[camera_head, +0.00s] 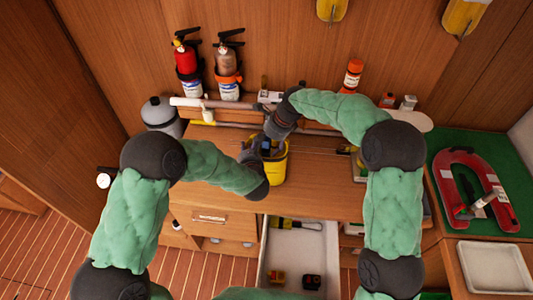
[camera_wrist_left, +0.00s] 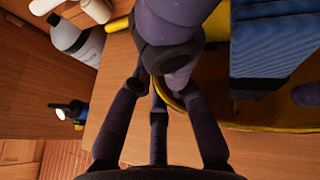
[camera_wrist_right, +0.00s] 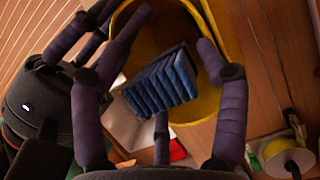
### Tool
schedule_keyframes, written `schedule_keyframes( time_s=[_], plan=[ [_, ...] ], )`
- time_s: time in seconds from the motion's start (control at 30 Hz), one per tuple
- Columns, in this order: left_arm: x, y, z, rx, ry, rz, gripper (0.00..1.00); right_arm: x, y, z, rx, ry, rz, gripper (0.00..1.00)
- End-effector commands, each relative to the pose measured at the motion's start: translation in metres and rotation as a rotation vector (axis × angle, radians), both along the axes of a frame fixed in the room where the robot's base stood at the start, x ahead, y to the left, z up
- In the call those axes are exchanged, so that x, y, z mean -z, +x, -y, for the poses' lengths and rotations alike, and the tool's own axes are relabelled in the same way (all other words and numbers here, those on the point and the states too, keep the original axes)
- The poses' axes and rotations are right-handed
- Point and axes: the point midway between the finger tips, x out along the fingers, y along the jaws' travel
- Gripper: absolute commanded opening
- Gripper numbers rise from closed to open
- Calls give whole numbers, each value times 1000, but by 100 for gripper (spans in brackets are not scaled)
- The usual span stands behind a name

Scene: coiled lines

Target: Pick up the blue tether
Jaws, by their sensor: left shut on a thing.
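The blue tether (camera_wrist_right: 162,80) is a ribbed, folded bundle in the yellow bucket (camera_wrist_right: 205,25). It also shows at the right of the left wrist view (camera_wrist_left: 265,50). The bucket (camera_head: 279,172) stands on the wooden worktop. My left gripper (camera_head: 254,158) is at the bucket's left side, its fingers closed together at the yellow rim (camera_wrist_left: 175,97); a purple finger partly hides the contact. My right gripper (camera_head: 268,141) is over the bucket from the back. Its fingers (camera_wrist_right: 172,45) are spread around the tether, with no clear grip on it.
Red (camera_head: 187,60) and brown (camera_head: 227,70) extinguishers stand on the back ledge. A grey bottle (camera_head: 160,115) stands left of the worktop (camera_head: 320,185). An open drawer (camera_head: 300,250) is below. A red horseshoe buoy (camera_head: 470,190) lies on green at right.

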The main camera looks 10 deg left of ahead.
Motion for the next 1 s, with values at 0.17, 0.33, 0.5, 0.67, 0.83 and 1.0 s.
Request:
schedule_keyframes(
  time_s=[0.17, 0.33, 0.5, 0.67, 0.83, 1.0],
  plan=[
    [-2, 1, 0, -1, -1, 6, 0, 0, 0, 0, 0, 0, 0, 24],
    [-2, 1, 0, -1, -1, 6, 0, -1, 0, 0, 0, 1, 1, 0],
    [-2, 1, 0, -1, -1, 6, 0, -2, 0, 0, 0, 1, 1, 0],
    [-2, 1, 0, -1, -1, 6, 0, -18, 1, 0, 1, 2, 4, 0],
    [-2, 1, 0, -1, 0, 4, 0, -51, 1, -1, 1, 3, 5, 0],
    [-2, 1, 0, -1, -1, 3, 0, -80, 1, 0, 1, 2, 4, 0]
  ],
)
